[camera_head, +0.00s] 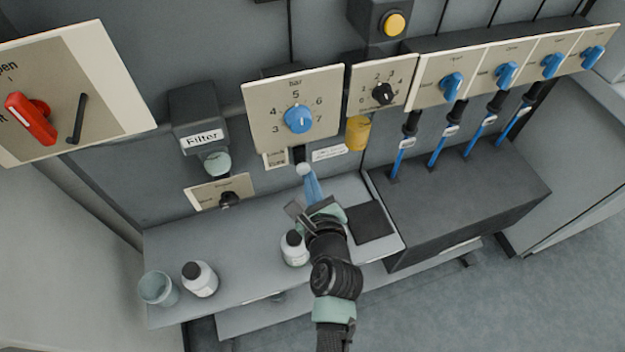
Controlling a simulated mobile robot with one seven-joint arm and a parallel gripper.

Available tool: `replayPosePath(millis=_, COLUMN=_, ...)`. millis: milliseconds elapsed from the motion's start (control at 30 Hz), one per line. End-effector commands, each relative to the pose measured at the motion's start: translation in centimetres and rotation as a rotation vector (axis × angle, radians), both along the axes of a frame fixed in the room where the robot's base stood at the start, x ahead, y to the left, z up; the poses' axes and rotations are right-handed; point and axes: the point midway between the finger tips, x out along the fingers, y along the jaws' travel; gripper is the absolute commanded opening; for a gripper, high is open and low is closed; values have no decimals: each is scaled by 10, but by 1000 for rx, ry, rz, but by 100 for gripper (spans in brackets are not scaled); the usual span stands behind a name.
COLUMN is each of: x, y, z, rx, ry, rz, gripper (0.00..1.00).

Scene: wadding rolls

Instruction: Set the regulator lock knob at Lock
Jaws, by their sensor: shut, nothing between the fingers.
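A square cream plate marked "bar" (260,98) carries a blue knob (298,119) inside a scale of 3 to 7. I cannot read the word Lock on any plate, so I cannot tell which knob is the lock knob. A small cream plate (277,159) and a white label (330,153) sit just under the bar plate, too small to read. My gripper (307,206) is shut and empty, over the grey bench below the bar plate, apart from the knobs. A blue piece with a pale round top (312,186) shows just beyond it, partly hidden.
A black knob (382,94) sits right of the bar plate, then several blue handles (452,85). A red handle (31,118) is at far left. White bottles (200,280) and a cup (157,288) stand on the bench (235,255). A dark box (455,195) rises at right.

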Motion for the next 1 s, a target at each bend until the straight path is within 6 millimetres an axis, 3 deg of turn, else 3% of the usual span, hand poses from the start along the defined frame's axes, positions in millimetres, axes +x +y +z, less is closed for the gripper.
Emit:
replayPosePath(millis=167, x=0, y=0, z=3, rx=0, ry=0, rz=0, gripper=0)
replayPosePath(millis=567, x=0, y=-1, z=40, rx=1, ry=-2, rz=-2, gripper=0)
replayPosePath(millis=1000, x=1, y=0, z=39, rx=0, ry=-4, rz=0, gripper=0)
